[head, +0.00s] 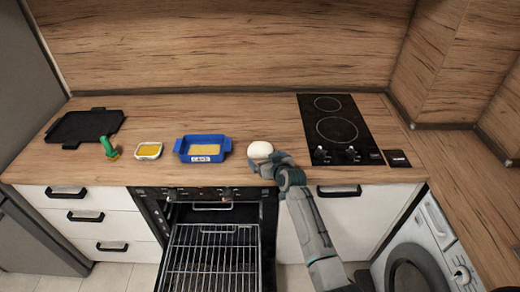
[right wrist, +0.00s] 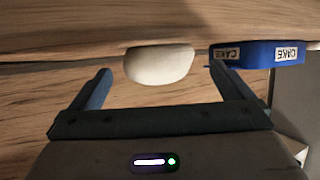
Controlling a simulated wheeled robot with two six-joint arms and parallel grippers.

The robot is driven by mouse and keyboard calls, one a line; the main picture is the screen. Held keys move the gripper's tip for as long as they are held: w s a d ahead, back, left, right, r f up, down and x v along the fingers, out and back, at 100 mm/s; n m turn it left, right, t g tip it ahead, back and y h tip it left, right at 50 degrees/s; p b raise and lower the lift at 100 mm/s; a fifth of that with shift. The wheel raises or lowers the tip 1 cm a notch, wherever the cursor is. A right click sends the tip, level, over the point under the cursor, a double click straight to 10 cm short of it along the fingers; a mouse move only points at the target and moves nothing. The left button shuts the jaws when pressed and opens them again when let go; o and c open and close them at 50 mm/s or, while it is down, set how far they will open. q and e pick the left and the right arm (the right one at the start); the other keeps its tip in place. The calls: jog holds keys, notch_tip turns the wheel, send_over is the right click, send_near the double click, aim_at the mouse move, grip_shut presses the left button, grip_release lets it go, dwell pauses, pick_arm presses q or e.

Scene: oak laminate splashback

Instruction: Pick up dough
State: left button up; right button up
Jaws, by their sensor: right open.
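The dough (head: 260,149) is a smooth white lump on the wooden counter, right of the blue cake tin. It also shows in the right wrist view (right wrist: 158,65), just beyond the fingertips and roughly centred between them. My right gripper (head: 266,161) is at the near side of the dough in the head view. In the right wrist view its two fingers (right wrist: 160,82) stand wide apart with nothing between them. Whether a finger touches the dough I cannot tell. My left gripper is not in view.
The blue cake tin (head: 179,147) holds something yellow. Left of it are a small dish (head: 148,151), a green-handled brush (head: 107,147) and a black tray (head: 80,127). A black hob (head: 340,120) lies to the right. Below, the oven stands open with its rack (head: 212,262) out.

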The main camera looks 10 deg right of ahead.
aim_at(264, 155)
jog(key=shift+w, duration=0.15)
jog(key=shift+w+a+p, duration=0.1)
jog(key=shift+w+p, duration=0.45)
jog(key=x, duration=0.3)
jog(key=shift+p, duration=0.3)
jog(key=shift+w+f, duration=0.25)
jog(key=shift+w, duration=0.15)
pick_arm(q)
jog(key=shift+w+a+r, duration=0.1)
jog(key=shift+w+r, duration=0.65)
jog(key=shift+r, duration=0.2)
pick_arm(e)
jog(key=c, duration=0.9)
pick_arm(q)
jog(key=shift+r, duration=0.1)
pick_arm(e)
jog(key=shift+r, duration=0.2)
